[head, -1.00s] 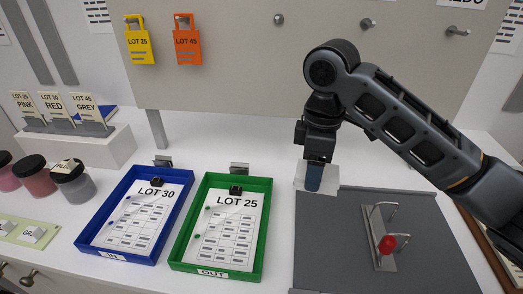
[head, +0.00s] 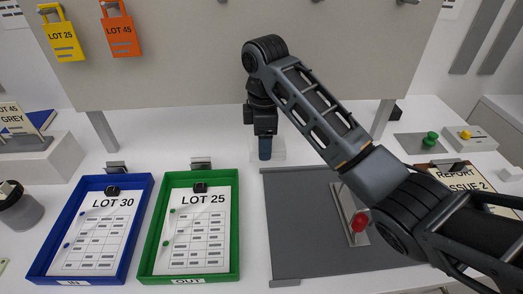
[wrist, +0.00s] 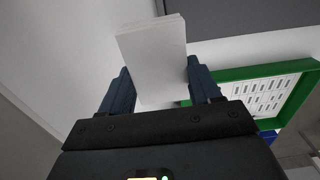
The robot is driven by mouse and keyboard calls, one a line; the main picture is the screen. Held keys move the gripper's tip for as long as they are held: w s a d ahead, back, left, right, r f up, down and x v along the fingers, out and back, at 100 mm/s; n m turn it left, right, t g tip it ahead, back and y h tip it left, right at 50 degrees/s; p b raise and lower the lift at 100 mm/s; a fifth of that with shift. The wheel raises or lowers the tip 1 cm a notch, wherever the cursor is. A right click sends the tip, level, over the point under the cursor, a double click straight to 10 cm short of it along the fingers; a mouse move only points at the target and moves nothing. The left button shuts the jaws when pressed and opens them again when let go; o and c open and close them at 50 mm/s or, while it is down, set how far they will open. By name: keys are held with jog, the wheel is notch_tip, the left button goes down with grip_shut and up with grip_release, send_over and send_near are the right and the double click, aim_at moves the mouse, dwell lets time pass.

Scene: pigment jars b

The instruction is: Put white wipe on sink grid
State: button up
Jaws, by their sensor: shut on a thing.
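A white, flat-faced thing (wrist: 152,50), likely the white wipe, is between the two fingers of my gripper (wrist: 158,78) in the wrist view. It reaches past the fingertips. In the head view my gripper (head: 265,152) points down behind the grey mat. A pale block-like shape (head: 278,153) shows around its tip, low over the white counter; I cannot tell whether it touches the counter. I see no sink grid in these frames.
A grey mat (head: 300,225) with a red-knobbed metal fixture (head: 359,222) lies in front. A green tray (head: 147,240) and a blue tray (head: 40,240) stand left. A clipboard (head: 466,172) and a plate with a green knob (head: 430,140) are right. A pegboard panel (head: 190,60) stands behind.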

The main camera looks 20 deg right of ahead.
jog(key=shift+w+f, duration=0.1)
jog(key=shift+f, duration=0.35)
jog(key=w+b, duration=0.1)
jog(key=f+b, duration=0.1)
jog(key=shift+w+d+f+b, duration=0.1)
jog(key=shift+w+d+b, duration=0.1)
jog(key=shift+w+b, duration=0.15)
jog(key=shift+w, duration=0.25)
jog(key=shift+f, duration=1.9)
jog(key=shift+f, duration=0.2)
jog(key=o, duration=0.7)
jog(key=shift+o, duration=0.2)
